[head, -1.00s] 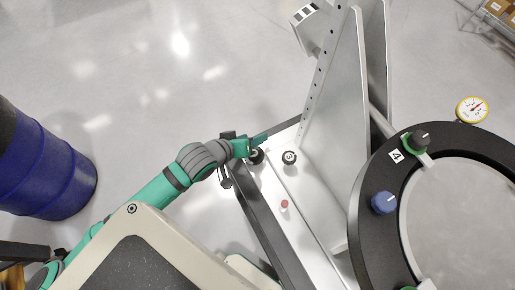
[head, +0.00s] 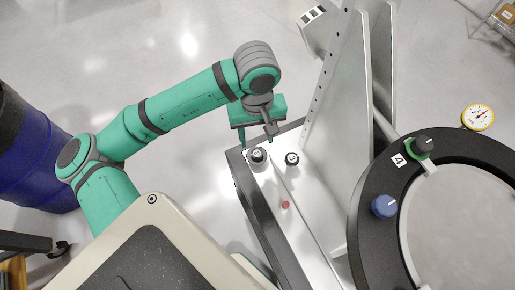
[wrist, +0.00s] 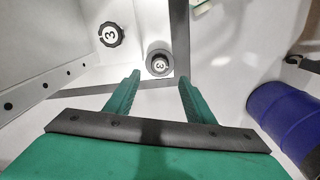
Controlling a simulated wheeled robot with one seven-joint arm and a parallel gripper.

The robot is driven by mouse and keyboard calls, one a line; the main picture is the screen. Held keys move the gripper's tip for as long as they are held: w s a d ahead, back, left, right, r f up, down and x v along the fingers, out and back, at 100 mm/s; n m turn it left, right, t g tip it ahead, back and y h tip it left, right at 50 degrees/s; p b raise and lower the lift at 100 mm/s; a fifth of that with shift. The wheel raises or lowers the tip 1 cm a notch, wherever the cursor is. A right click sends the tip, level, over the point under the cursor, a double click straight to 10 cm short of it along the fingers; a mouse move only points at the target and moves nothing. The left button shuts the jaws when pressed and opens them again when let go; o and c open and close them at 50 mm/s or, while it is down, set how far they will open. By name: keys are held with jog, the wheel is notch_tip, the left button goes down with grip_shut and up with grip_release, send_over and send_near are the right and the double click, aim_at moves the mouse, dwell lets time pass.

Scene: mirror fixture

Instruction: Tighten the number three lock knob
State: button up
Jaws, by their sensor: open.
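Two round knobs marked 3 stand on the light base plate (head: 300,218). One, with a grey top (head: 258,155), is at the plate's corner by the dark edge rail; it also shows in the wrist view (wrist: 158,62). The other, black and scalloped with a white disc (head: 292,158), stands to its right, and in the wrist view (wrist: 111,35) up and to the left. My gripper (head: 258,131) is open and empty, just beyond the grey-topped knob in the head view. In the wrist view its fingertips (wrist: 159,78) straddle the line towards that knob, apart from it.
An upright grey bracket plate (head: 338,120) rises right of the knobs. A small red-topped button (head: 286,205) is on the base plate. The black mirror ring (head: 375,245) with knob 4 (head: 423,145) and a blue knob (head: 384,206) is further right. A blue barrel (head: 30,165) stands left.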

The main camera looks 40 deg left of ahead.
aim_at(257, 153)
notch_tip(257, 153, down, 8)
jog(key=shift+f, duration=0.2)
jog(key=shift+c, duration=0.3)
jog(key=c, duration=1)
